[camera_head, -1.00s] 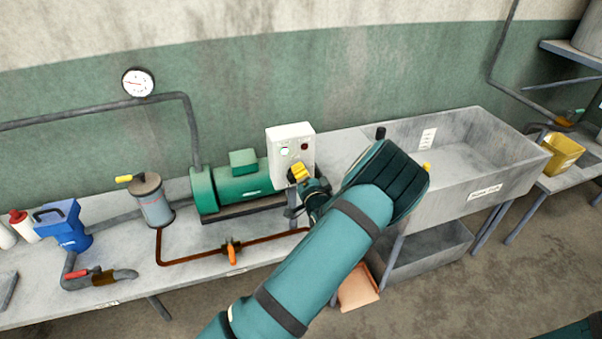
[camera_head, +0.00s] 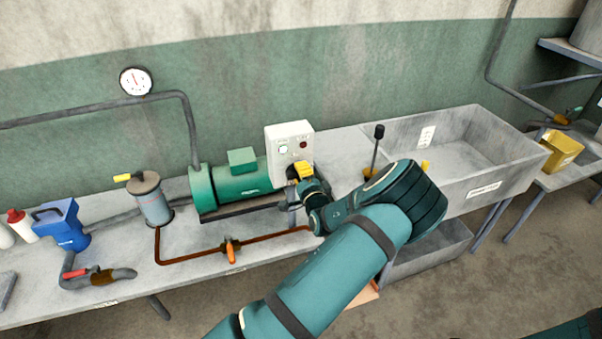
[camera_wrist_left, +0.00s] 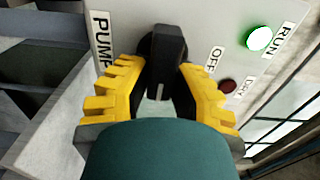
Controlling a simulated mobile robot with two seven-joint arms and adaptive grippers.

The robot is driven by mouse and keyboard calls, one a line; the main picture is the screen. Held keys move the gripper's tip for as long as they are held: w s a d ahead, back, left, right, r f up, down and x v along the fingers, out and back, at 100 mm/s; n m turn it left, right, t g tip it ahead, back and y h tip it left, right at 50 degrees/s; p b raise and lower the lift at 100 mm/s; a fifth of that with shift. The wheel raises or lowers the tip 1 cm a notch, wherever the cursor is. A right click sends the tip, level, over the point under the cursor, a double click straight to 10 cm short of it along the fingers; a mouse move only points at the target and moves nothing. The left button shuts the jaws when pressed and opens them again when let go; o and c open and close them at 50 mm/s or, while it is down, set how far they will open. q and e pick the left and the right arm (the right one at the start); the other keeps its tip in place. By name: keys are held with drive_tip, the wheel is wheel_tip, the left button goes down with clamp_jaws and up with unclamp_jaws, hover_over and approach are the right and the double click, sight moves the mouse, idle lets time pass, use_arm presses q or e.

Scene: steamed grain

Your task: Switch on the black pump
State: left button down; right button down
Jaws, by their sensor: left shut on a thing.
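The pump (camera_head: 235,185) shows green, not black, on the bench in the head view. A pale control box (camera_head: 289,140) stands at its right end. In the left wrist view the box has a PUMP label (camera_wrist_left: 103,40), an OFF label (camera_wrist_left: 214,60), a bright green RUN lamp (camera_wrist_left: 259,39) and a dark red DRY lamp (camera_wrist_left: 229,86). My left gripper (camera_head: 300,172) is shut on the black knob (camera_wrist_left: 166,50), one yellow finger on each side. The knob's white mark points toward the bottom of the wrist view. My right gripper is out of view.
A grey sink (camera_head: 480,150) is right of the box, with a black-topped lever (camera_head: 377,145) near it. A filter canister (camera_head: 151,198), blue jug (camera_head: 62,226) and orange valve (camera_head: 230,250) are left on the bench. A gauge (camera_head: 136,81) hangs on the wall.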

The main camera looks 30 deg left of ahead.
use_arm(q)
drive_tip(key=shift+a+r, duration=0.1)
drive_tip(key=c, duration=0.8)
unclamp_jaws()
drive_tip(key=v, duration=1.2)
